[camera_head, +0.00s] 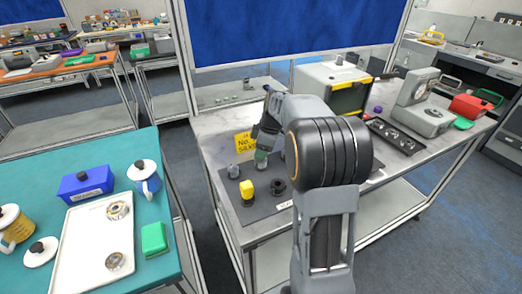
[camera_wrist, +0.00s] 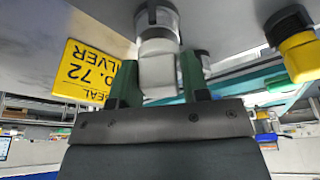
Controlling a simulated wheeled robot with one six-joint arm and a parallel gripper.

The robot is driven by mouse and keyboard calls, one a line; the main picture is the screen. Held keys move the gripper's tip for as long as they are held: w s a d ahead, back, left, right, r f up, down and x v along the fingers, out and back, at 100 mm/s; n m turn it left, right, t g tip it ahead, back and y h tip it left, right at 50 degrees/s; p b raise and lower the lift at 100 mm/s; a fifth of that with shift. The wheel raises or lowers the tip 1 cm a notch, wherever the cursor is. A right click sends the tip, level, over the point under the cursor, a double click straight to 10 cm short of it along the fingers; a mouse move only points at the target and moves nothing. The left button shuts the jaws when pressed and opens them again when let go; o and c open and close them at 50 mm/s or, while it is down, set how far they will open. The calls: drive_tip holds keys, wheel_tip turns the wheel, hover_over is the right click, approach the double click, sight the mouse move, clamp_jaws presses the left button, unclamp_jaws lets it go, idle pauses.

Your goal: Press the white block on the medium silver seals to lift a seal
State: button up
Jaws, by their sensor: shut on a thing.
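My gripper (camera_head: 262,158) is low over the left part of the grey table. In the wrist view its two green fingers (camera_wrist: 159,68) are shut on the white block (camera_wrist: 158,72). That view is upside down, with the tabletop at the top. The block lines up with a silver, clear-sided round piece (camera_wrist: 157,20) on the table and appears to meet it; I cannot tell how firmly. The yellow sign (camera_wrist: 86,70) beside it reads SEAL, SILVER and 72. The sign also shows in the head view (camera_head: 243,143). The block is mostly hidden there.
A yellow piece with a black part (camera_head: 248,188), a black round piece (camera_head: 278,186) and a silver piece (camera_head: 233,171) stand near my gripper on the dark mat (camera_head: 256,211). A teal table (camera_head: 185,225) with a white tray (camera_head: 83,245) is left.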

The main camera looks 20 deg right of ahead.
drive_tip(key=shift+s+f+b, duration=0.1)
drive_tip(key=shift+f+b, duration=0.4)
drive_tip(key=shift+f, duration=0.3)
idle(1.3)
drive_tip(key=shift+r, duration=0.15)
drive_tip(key=shift+r+p, duration=2.55)
drive_tip(key=shift+r, duration=1)
